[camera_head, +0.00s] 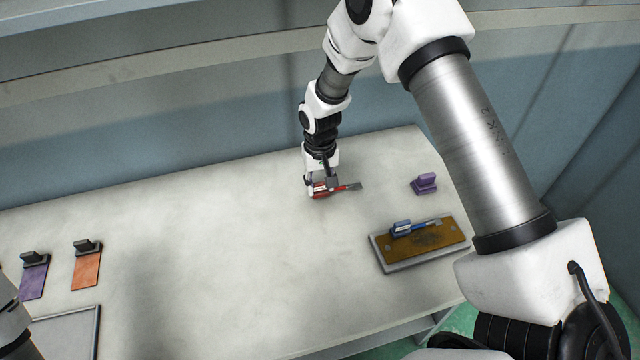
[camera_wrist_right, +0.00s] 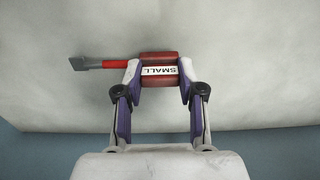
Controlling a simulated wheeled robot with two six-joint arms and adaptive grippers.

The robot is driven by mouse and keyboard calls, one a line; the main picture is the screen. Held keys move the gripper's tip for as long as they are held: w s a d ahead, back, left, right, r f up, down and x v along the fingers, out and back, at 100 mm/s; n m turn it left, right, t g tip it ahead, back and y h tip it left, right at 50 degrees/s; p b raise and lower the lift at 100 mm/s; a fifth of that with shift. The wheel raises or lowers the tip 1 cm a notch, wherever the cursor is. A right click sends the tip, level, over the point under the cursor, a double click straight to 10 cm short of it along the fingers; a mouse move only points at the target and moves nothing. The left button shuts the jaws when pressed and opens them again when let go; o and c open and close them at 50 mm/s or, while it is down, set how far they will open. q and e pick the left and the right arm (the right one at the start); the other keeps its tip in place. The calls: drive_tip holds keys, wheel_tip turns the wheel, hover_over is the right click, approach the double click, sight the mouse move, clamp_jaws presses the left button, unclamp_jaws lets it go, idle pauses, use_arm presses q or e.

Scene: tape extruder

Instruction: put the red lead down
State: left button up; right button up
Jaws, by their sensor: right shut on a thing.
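The red lead (camera_head: 322,188) is in my right gripper (camera_head: 318,187) near the table's far edge, toward the right. In the right wrist view the red lead (camera_wrist_right: 158,82) has a thick red body with a white "SMALL" label, a thinner red neck and a grey flat tip pointing left. The right gripper's fingers (camera_wrist_right: 158,75) are closed on both ends of its body. The lead is at or just above the table; I cannot tell if it touches. My left gripper is not in view; only part of my left arm shows at the lower left.
A brown-topped tray (camera_head: 392,262) holds a blue lead (camera_head: 412,229) at the right. A purple block (camera_head: 424,184) stands behind it. Purple (camera_head: 34,281) and orange (camera_head: 86,271) pieces with dark grips lie at the left, near a grey frame (camera_head: 97,334). The middle of the table (camera_head: 210,240) is clear.

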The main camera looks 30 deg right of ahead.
wheel_tip(320, 180, down, 2)
drive_tip(key=shift+w, duration=0.1)
drive_tip(key=shift+d, duration=0.1)
drive_tip(key=shift+f, duration=0.1)
drive_tip(key=o, duration=1.2)
drive_tip(key=shift+c, duration=0.2)
wheel_tip(320, 180, up, 12)
drive_tip(key=b, duration=0.1)
drive_tip(key=shift+b, duration=0.4)
